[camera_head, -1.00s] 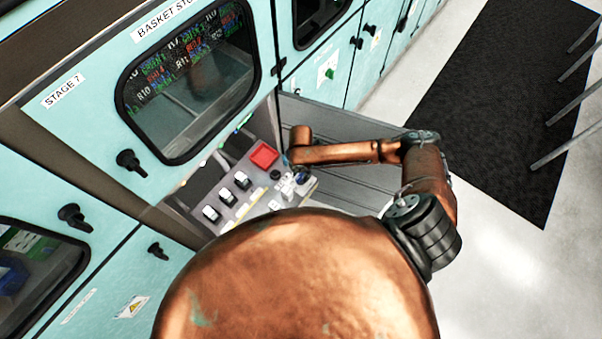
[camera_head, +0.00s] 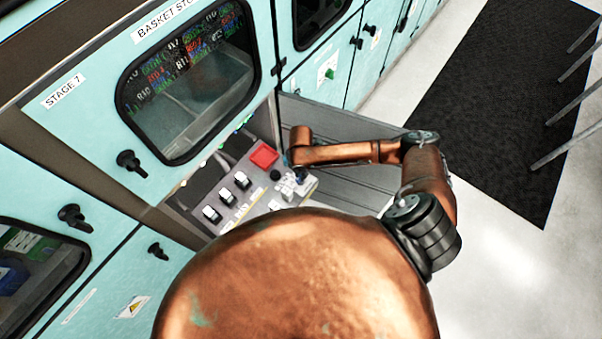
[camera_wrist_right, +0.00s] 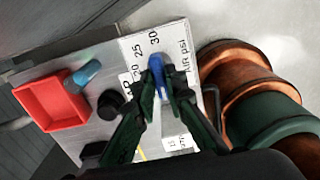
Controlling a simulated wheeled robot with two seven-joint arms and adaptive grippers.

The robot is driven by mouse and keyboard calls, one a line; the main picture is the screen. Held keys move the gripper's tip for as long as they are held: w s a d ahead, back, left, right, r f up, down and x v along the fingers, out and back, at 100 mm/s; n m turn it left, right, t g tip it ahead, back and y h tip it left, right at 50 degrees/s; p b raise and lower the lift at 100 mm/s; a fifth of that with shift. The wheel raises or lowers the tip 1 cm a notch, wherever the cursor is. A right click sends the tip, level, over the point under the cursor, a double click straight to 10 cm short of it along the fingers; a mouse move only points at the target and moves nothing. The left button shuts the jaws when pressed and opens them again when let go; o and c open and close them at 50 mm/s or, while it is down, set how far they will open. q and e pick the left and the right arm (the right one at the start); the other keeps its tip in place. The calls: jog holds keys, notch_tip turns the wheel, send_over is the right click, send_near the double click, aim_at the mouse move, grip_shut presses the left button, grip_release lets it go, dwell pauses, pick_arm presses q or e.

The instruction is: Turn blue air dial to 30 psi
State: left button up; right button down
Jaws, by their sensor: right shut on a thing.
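The blue air dial (camera_wrist_right: 156,68) shows in the right wrist view between the fingertips of my right gripper (camera_wrist_right: 157,74). The gripper is shut on it. The dial stands on a white scale plate (camera_wrist_right: 177,48) marked 20, 25 and 30 with "AIR psi". Its visible end is just below the 30 mark and looks turned roughly toward it; the fingers hide the rest. In the head view, my right gripper (camera_head: 291,185) is small at the right end of the control panel (camera_head: 240,207); the dial cannot be made out there. My left gripper is not in view.
A red square button (camera_wrist_right: 52,101), a light-blue knob (camera_wrist_right: 88,73) and a black knob (camera_wrist_right: 110,104) are close beside the dial. Several black-and-white switches (camera_head: 227,196) line the panel. Teal cabinets (camera_head: 80,130) stand behind; open floor (camera_head: 500,270) lies right.

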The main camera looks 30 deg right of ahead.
jog(key=shift+r+m+p, duration=0.2)
jog(key=shift+m+p, duration=0.3)
jog(key=shift+p, duration=0.3)
jog(key=m+p, duration=0.7)
jog(key=p, duration=0.1)
jog(key=shift+m+p, duration=0.35)
jog(key=shift+m, duration=0.05)
jog(key=m+p, duration=0.3)
jog(key=m, duration=0.1)
jog(key=shift+p, duration=0.35)
jog(key=m+p, duration=0.3)
jog(key=m, duration=0.2)
jog(key=m+p, duration=0.2)
jog(key=m, duration=0.2)
jog(key=shift+w+m, duration=0.1)
jog(key=shift+m, duration=0.2)
jog(key=m+p, duration=0.1)
jog(key=m, duration=0.2)
jog(key=shift+f+m+p, duration=0.1)
jog(key=shift+m+p, duration=0.2)
jog(key=m, duration=0.9)
jog(key=shift+m, duration=0.3)
jog(key=shift+w+d+m, duration=0.1)
jog(key=shift+m, duration=0.2)
